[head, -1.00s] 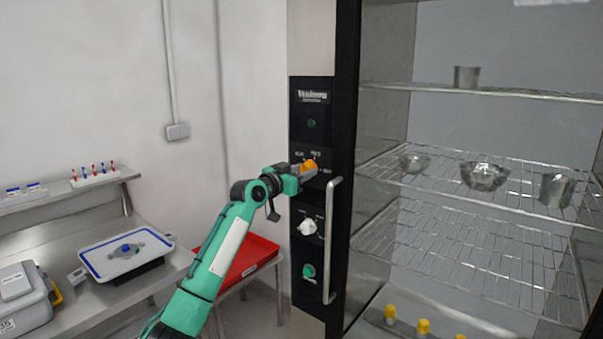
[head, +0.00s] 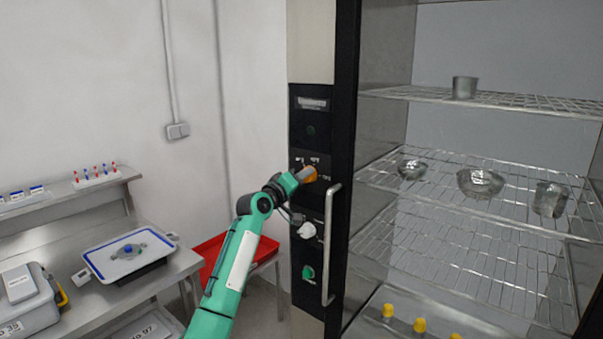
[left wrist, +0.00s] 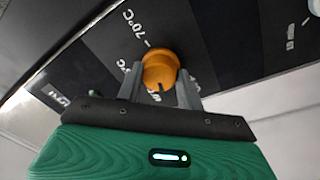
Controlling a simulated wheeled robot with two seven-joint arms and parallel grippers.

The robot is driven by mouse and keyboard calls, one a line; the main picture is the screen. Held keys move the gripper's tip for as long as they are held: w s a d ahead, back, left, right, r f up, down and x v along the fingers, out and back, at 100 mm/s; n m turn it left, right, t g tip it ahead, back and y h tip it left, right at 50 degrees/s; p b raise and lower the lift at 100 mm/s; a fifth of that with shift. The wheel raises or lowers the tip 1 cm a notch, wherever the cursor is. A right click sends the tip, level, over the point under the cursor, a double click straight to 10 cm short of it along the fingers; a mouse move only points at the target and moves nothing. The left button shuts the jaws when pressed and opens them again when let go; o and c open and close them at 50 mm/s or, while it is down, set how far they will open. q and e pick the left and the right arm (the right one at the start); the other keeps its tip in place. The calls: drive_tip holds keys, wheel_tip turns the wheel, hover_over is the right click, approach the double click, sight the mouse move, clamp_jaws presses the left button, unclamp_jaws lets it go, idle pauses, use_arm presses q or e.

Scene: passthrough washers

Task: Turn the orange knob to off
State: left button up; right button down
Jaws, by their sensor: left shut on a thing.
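The orange knob (head: 308,174) sits on the black control panel (head: 312,143) of the tall cabinet. In the left wrist view the orange knob (left wrist: 160,68) is round, with a dark notch at its lower edge and printed labels around it, one reading -70°C. My left gripper (head: 300,175) is at the knob; in the left wrist view its two grey fingers (left wrist: 160,88) are shut on the knob from both sides. The knob's exact setting is hard to read. My right gripper is not in view.
Below the orange knob are a white knob (head: 307,230) and a green knob (head: 308,272). A vertical metal door handle (head: 328,250) stands just right of them. Glass bowls sit on wire shelves at right. A red tray (head: 238,250) and a steel bench (head: 110,300) lie at left.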

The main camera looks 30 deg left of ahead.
use_arm(q)
drive_tip(key=shift+r+n+y+p, duration=0.15)
drive_tip(key=shift+n+y+p, duration=0.2)
drive_tip(key=shift+n+p, duration=2.05)
drive_tip(key=shift+r+n+y+p, duration=0.15)
drive_tip(key=shift+n+y+p, duration=0.2)
drive_tip(key=shift+n+p, duration=2.05)
drive_tip(key=shift+n+b, duration=0.5)
drive_tip(key=shift+n, duration=0.1)
drive_tip(key=o, duration=1)
drive_tip(key=shift+f, duration=0.1)
drive_tip(key=shift+w+f, duration=0.1)
drive_tip(key=shift+f, duration=0.05)
